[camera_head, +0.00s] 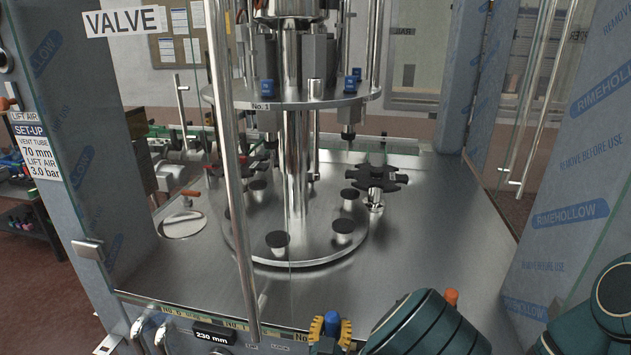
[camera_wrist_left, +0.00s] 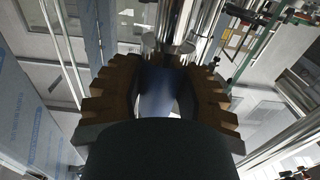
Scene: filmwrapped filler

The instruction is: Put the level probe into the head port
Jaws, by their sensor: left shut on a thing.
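My left gripper (camera_head: 331,328) is low in the middle of the head view, its yellow ridged fingers shut on a blue piece (camera_head: 332,319). The left wrist view shows the same fingers (camera_wrist_left: 160,85) on both sides of this blue piece (camera_wrist_left: 157,92). It may be the level probe; its full shape is hidden. The gripper is at the near edge of the machine's steel deck, apart from the filler head (camera_head: 318,97), a round steel plate marked No. 1 with blue blocks (camera_head: 267,87). I cannot tell which opening is the head port. My right gripper is not in view.
A glass panel (camera_head: 150,200) and a vertical steel bar (camera_head: 232,170) stand at the left. Film-wrapped panels (camera_head: 570,200) stand at the right. A round base (camera_head: 300,256) with black-topped pads and a black star wheel (camera_head: 375,178) is on the deck. The deck's right side is clear.

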